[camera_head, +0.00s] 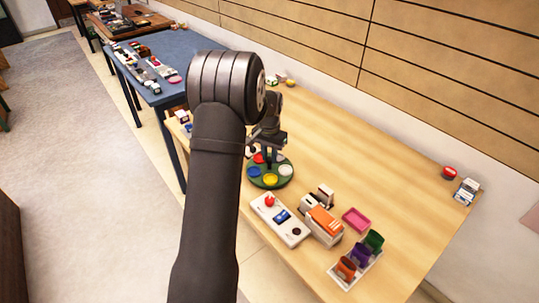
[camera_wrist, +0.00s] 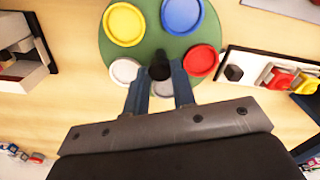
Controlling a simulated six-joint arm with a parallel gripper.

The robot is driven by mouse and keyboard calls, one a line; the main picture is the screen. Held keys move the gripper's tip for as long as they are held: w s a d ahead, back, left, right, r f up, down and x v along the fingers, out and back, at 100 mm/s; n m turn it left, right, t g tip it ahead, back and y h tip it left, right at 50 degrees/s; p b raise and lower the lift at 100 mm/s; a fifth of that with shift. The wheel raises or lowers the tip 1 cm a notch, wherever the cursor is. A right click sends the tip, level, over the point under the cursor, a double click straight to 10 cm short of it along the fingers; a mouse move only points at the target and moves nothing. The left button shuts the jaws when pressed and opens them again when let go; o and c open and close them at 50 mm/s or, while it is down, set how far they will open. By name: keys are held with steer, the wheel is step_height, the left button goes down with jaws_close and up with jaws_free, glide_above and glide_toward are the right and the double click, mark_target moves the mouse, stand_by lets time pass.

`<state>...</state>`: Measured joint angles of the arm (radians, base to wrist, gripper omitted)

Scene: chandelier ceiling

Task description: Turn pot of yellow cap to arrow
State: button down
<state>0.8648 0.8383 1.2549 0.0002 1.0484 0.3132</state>
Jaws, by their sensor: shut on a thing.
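A round green turntable (camera_head: 250,182) stands on the wooden table and carries several coloured round pots. The yellow pot (camera_head: 270,179) is at its near side; it also shows at the upper left in the wrist view (camera_wrist: 125,24). A blue pot (camera_wrist: 182,15), a red pot (camera_wrist: 201,61), a white pot (camera_wrist: 125,71) and a partly hidden grey one sit around the same disc. My gripper (camera_wrist: 160,84) is shut on the black knob (camera_wrist: 160,66) at the middle of the turntable. I cannot make out an arrow in either view.
A white panel (camera_head: 268,214) with a red knob and blue screen stands close in front of the turntable. An orange and white box (camera_head: 322,222), a pink tray (camera_head: 356,219) and a rack of coloured cups (camera_head: 345,281) lie nearby. The table's right middle is clear.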

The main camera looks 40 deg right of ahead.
steer(key=shift+m, duration=0.3)
steer(key=m, duration=0.6)
steer(key=shift+m, duration=0.3)
steer(key=m, duration=1)
steer(key=shift+m, duration=0.4)
steer(key=m, duration=0.3)
steer(key=shift+m, duration=0.3)
steer(key=m, duration=0.6)
steer(key=shift+m, duration=0.6)
steer(key=c, duration=1.2)
jaws_free()
